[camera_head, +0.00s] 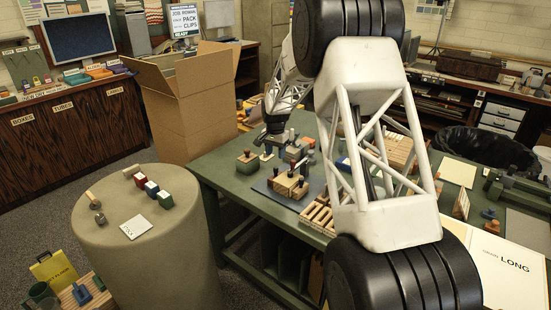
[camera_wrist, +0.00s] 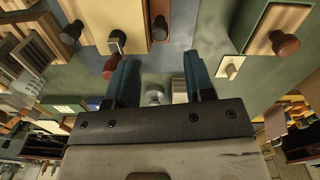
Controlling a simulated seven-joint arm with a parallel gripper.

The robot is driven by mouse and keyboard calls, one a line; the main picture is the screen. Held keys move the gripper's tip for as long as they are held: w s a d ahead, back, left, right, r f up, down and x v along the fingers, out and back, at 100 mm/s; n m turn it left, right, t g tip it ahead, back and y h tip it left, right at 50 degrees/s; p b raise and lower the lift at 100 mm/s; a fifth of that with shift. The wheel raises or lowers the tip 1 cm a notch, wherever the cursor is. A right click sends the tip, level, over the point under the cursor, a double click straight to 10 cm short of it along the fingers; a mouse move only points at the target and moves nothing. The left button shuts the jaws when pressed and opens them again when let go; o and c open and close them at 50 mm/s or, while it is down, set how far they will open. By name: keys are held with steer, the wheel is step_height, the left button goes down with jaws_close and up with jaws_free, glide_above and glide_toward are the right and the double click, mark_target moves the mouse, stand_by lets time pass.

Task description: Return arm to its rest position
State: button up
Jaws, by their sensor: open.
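My gripper (camera_wrist: 159,78) is seen close up in the wrist view, with two blue fingers spread apart and no object clearly held between them. A small grey round-topped piece (camera_wrist: 155,94) shows behind the gap between the fingers. In the head view my gripper (camera_head: 272,138) is small and dark, low over the back left part of the green table (camera_head: 230,170). My white lattice arm fills the middle of that view and hides part of the table. Whether the gripper touches anything there cannot be told.
A slatted wooden rack (camera_head: 318,214) is at the front edge. A cardboard box (camera_head: 190,100) and a round pedestal (camera_head: 150,245) stand left of the table.

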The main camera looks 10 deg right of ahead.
steer(key=shift+r, duration=0.15)
steer(key=shift+s+d+r, duration=0.1)
steer(key=shift+s+r, duration=0.15)
steer(key=shift+r, duration=0.1)
steer(key=s+d+r+n, duration=0.1)
steer(key=s+r, duration=0.6)
steer(key=s, duration=0.3)
steer(key=s+d+r+n+t, duration=0.1)
steer(key=s+d+r, duration=0.1)
steer(key=s+r, duration=0.6)
steer(key=s+d+r+n, duration=0.1)
steer(key=s+r, duration=0.4)
steer(key=s, duration=0.7)
steer(key=s+d+f+n+t, duration=0.1)
steer(key=s+n, duration=0.3)
steer(key=s, duration=2.9)
steer(key=shift+d+f+t, duration=0.3)
steer(key=shift+d+f, duration=0.05)
steer(key=shift+d, duration=0.3)
steer(key=shift+w, duration=0.1)
